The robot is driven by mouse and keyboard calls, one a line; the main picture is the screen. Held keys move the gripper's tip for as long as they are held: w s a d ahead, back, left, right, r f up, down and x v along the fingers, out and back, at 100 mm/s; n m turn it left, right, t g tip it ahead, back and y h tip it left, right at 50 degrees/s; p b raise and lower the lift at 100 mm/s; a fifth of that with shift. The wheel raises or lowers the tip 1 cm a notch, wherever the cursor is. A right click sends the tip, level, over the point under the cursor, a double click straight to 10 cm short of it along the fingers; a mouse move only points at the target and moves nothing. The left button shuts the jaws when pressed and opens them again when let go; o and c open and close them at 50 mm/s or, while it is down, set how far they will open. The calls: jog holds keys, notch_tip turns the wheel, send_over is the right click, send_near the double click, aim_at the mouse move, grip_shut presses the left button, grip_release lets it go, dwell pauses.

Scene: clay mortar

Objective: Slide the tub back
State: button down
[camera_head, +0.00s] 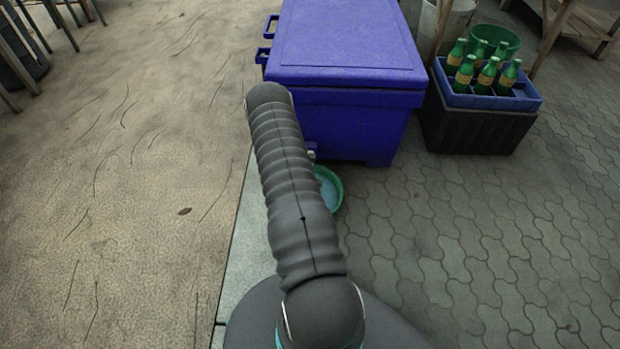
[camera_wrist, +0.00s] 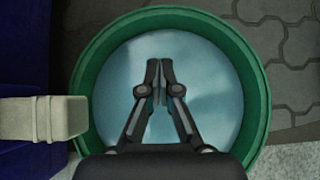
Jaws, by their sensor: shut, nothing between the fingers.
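The tub is a round green basin (camera_wrist: 257,92) with pale bluish water in it. It fills most of the wrist view. In the head view, the tub (camera_head: 339,190) stands on the ground at the foot of the blue cooler, and my arm hides its left part. My gripper (camera_wrist: 160,66) is shut and empty, with its fingertips over the water inside the rim's outline. I cannot tell whether the fingertips are above the water or in it. My gripper is hidden behind my arm in the head view.
A big blue cooler (camera_head: 345,50) stands just behind the tub. Its pale spout (camera_wrist: 45,117) juts over the tub's left rim. A black crate (camera_head: 475,127) with a blue bottle tray (camera_head: 530,98) stands at right.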

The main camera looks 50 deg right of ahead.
aim_at(339, 191)
jog(key=x, duration=0.3)
jog(key=shift+s+f, duration=0.15)
jog(key=shift+s, duration=0.05)
jog(key=shift+s+d+f, duration=0.2)
jog(key=shift+s+d, duration=0.95)
jog(key=shift+s, duration=0.05)
jog(key=shift+s+d, duration=0.4)
jog(key=shift+s, duration=0.05)
